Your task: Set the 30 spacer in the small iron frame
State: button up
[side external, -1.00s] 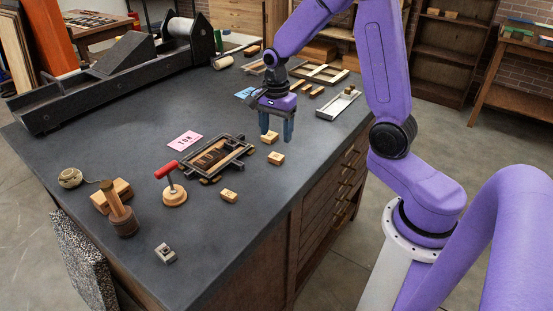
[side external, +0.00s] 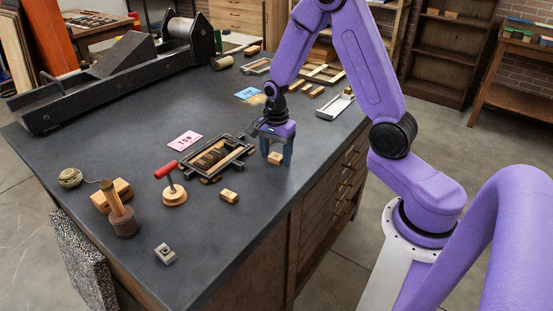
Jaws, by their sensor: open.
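My gripper (side external: 276,158) is open and low over the table, with its blue fingers on either side of a small wooden block (side external: 275,158). Whether the fingers touch the block cannot be told. A similar small block (side external: 229,195) lies in front of the iron frame. I cannot read a number on either block, so which is the 30 spacer is unclear. The dark iron frame (side external: 236,160) lies left of my gripper, with wooden bars and dark type pieces inside it.
A red-handled tool (side external: 174,190) stands left of the frame, with a pink card (side external: 185,140) behind it. A blue card (side external: 248,92) lies farther back. A wooden mallet (side external: 122,215), a twine ball (side external: 70,178) and a metal piece (side external: 165,253) are at front left.

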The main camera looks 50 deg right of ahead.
aim_at(276, 156)
jog(key=shift+c, duration=0.3)
jog(key=c, duration=0.9)
jog(key=shift+r, duration=2.5)
